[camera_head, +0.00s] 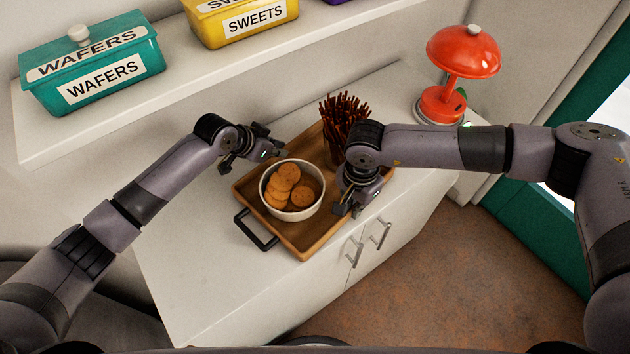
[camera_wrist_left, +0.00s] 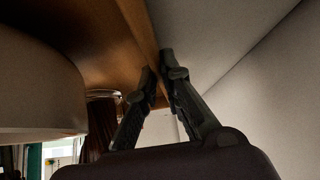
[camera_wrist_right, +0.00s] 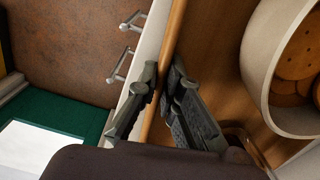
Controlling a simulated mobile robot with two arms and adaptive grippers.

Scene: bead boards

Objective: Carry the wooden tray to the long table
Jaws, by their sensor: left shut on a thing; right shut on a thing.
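The wooden tray (camera_head: 291,232) sits on the white cabinet top, with a black handle (camera_head: 254,231) at its near left end. It bears a white bowl (camera_head: 296,209) of round biscuits and, behind that, a container of dark thin sticks (camera_head: 344,117). My left gripper (camera_head: 248,165) is at the tray's left long side; in the left wrist view its fingers (camera_wrist_left: 157,76) are closed on the tray's rim. My right gripper (camera_head: 347,208) is at the opposite long side; in the right wrist view its fingers (camera_wrist_right: 164,78) are closed on the rim (camera_wrist_right: 158,125), beside the bowl.
A red lamp (camera_head: 463,52) stands on the cabinet's far right end. A wall shelf (camera_head: 85,130) above holds a teal WAFERS box (camera_head: 95,68) and a yellow SWEETS box (camera_head: 240,22). The cabinet top (camera_head: 190,262) is clear at the left; brown floor (camera_head: 450,270) lies open at the right.

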